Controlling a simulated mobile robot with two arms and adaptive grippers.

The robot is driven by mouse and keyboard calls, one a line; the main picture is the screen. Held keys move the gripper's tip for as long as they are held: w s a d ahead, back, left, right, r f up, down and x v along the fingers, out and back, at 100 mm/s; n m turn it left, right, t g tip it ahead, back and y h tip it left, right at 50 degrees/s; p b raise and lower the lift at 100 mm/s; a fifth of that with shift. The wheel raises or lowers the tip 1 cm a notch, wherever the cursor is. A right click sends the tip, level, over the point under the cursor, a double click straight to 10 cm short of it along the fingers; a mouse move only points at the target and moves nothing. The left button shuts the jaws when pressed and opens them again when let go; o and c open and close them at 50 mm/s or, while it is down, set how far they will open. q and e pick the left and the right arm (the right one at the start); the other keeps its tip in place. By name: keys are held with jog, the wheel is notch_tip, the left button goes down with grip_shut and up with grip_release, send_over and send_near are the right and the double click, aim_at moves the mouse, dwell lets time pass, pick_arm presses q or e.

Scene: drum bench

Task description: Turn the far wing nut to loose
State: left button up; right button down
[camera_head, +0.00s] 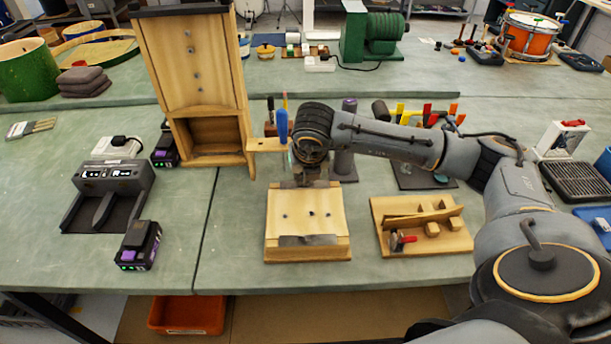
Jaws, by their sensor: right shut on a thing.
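A pale wooden block (306,225) lies on the green bench in front of me, with small dark marks on its top and a grey metal piece (308,240) at its near edge. My right arm reaches in from the right, and my right gripper (305,181) points down at the block's far edge. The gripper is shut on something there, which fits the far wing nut. The nut itself is hidden behind the fingers, so I cannot tell how it is turned. My left gripper is not in view.
A tall wooden stand (193,75) rises behind and to the left. A wooden tray (423,243) with a red-handled tool lies right of the block. A charger (111,186) and a battery (138,246) are at left. Bare bench lies between battery and block.

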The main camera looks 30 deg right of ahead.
jog(key=shift+d+f+n+y+b, duration=0.15)
jog(key=shift+n+y+b, duration=0.65)
jog(key=shift+n+b, duration=1.6)
dwell(1.1)
jog(key=shift+d+n+y+b, duration=0.2)
jog(key=shift+n+y+b, duration=0.6)
jog(key=shift+n+b, duration=0.85)
jog(key=shift+d+n+y, duration=0.1)
jog(key=shift+n+y, duration=0.2)
jog(key=shift+n, duration=0.85)
jog(key=shift+n+g+y+b, duration=0.3)
jog(key=shift+n+y+b, duration=0.15)
jog(key=shift+n, duration=0.65)
jog(key=shift+w+d+r+n+g+y, duration=0.15)
jog(key=shift+n+g+y, duration=0.25)
jog(key=shift+n, duration=1)
jog(key=shift+w+d+r+n+g+y, duration=0.15)
jog(key=shift+n+g, duration=0.35)
jog(key=shift+n, duration=0.9)
